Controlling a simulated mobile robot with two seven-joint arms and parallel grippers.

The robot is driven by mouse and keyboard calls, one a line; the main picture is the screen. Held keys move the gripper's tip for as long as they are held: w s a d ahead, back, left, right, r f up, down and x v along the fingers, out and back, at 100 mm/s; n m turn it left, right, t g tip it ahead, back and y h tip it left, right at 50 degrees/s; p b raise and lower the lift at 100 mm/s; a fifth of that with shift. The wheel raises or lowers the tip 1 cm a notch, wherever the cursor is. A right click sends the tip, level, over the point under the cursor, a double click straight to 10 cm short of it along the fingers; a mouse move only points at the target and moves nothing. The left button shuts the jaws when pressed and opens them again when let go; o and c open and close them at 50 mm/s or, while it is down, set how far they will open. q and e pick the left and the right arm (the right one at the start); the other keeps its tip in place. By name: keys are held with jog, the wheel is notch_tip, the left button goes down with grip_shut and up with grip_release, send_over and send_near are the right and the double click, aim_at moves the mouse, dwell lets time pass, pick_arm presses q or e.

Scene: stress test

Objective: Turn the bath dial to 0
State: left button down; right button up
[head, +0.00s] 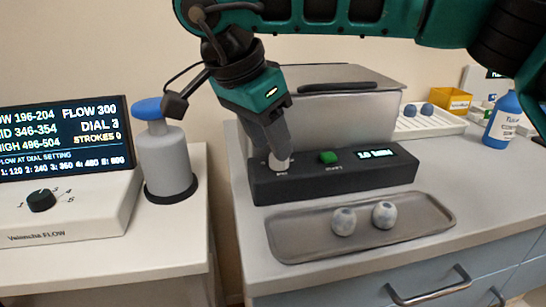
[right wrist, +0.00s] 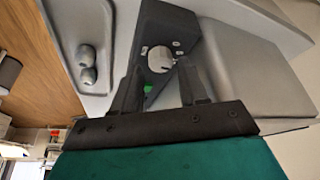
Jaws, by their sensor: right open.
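The bath dial (head: 279,164) is a pale grey knob on the left part of the black control panel (head: 350,180) at the front of the steel bath (head: 345,105). My right gripper (head: 275,146) points down at the dial and hides part of it. In the right wrist view the dial (right wrist: 160,59) shows between the tips of the two open fingers (right wrist: 160,72). I cannot tell whether they touch it. The dial's setting is not legible. A green button (head: 328,157) and a lit display (head: 376,154) are right of the dial. My left gripper is not in view.
A grey tray (head: 290,243) with two speckled balls (head: 344,221) lies before the panel. Left are a blue-capped bottle (head: 165,160) and a flow unit with a black dial (head: 41,200) and screen (head: 65,140). A blue bottle (head: 504,120) stands right.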

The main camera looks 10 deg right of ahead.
jog(key=shift+x, duration=1.1)
jog(key=shift+d+f, duration=0.15)
jog(key=shift+f, duration=0.1)
jog(key=shift+c, duration=0.2)
jog(key=c, duration=0.7)
